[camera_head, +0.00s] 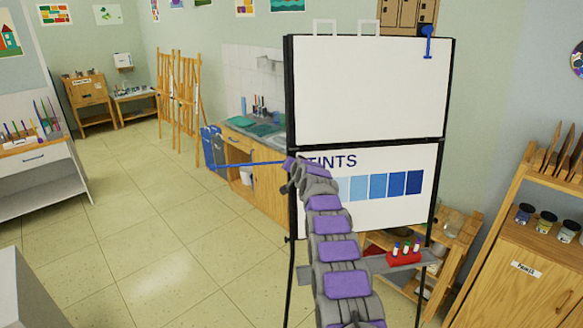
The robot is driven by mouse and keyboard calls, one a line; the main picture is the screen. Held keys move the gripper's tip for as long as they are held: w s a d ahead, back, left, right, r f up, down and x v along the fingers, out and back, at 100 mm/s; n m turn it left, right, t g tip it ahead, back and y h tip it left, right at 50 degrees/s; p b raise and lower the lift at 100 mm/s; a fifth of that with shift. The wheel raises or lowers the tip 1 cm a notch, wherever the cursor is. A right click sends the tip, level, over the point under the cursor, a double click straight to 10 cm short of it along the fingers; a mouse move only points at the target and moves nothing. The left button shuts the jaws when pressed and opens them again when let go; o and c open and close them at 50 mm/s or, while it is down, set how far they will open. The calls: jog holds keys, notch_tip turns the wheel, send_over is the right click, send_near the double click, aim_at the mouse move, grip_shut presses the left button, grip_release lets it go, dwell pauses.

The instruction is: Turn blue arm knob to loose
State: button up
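A flip-chart easel (371,90) stands in front of me with a blank upper sheet and a "TINTS" sheet (398,209) below. A thin blue arm (252,163) sticks out to the left from the easel's left side at mid height. A second blue piece (428,42) with a rounded top hangs down at the easel's upper right corner. My purple and grey arm reaches up to the easel's left edge. My gripper (289,164) is at the inner end of the left blue arm and hides any knob there. I cannot see its fingers clearly or whether they touch.
A grey tray (402,262) on the easel holds a red marker holder (403,257), right of my arm. A counter with a sink (262,135) is behind left. A wooden cabinet (518,262) stands at right. The tiled floor (150,235) at left is clear.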

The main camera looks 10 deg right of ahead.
jog(key=shift+f, duration=0.35)
jog(key=o, duration=0.8)
jog(key=shift+o, duration=1)
jog(key=shift+r, duration=0.1)
jog(key=shift+o, duration=0.2)
jog(key=shift+r, duration=0.15)
jog(key=b+v, duration=0.6)
jog(key=v, duration=1.1)
